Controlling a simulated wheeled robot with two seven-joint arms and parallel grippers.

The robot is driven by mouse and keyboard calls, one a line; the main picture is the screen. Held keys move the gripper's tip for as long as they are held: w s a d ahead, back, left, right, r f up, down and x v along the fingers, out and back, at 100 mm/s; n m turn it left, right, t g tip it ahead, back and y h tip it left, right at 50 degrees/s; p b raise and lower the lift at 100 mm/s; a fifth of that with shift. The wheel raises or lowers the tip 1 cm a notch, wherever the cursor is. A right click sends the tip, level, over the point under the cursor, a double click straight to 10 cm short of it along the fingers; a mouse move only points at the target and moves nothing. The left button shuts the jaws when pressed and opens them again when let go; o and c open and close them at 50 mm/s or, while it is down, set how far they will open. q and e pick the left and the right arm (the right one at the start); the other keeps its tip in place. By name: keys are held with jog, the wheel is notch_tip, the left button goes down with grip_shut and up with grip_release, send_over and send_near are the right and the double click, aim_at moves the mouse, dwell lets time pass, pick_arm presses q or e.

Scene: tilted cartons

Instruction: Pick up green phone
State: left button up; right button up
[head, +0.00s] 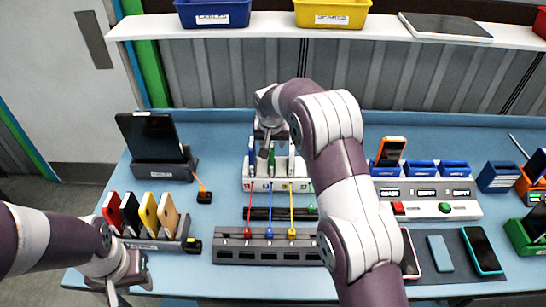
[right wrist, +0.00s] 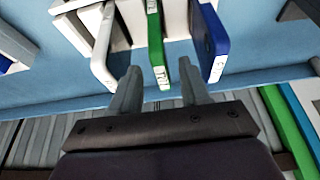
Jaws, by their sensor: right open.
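The green phone (head: 271,160) stands in a slot of a white rack (head: 262,185) at the middle of the bench, between a blue phone (head: 251,153) and a white phone (head: 291,158). In the right wrist view the green phone (right wrist: 155,40) shows its labelled end, with the blue phone (right wrist: 209,42) and white phone (right wrist: 104,48) on either side. My right gripper (right wrist: 161,86) is open and empty, its fingertips on either side of the green phone's end; contact is not visible. In the head view it (head: 267,152) partly hides the phone. My left gripper (head: 127,287) is low at the left, jaws unclear.
A dark rack (head: 150,245) with several coloured phones is at the left, beside my left gripper. A tablet (head: 150,137) stands in a dock behind it. A cable station (head: 268,252) lies in front of the white rack. A charging station (head: 430,207) is at the right.

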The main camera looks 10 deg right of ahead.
jog(key=p+x, duration=0.1)
jog(key=x, duration=0.4)
jog(key=shift+s+a+p, duration=0.1)
jog(key=shift+s+p, duration=0.05)
jog(key=shift+p, duration=0.25)
jog(key=shift+s, duration=0.1)
jog(key=c, duration=0.5)
jog(key=shift+r, duration=0.1)
grip_shut()
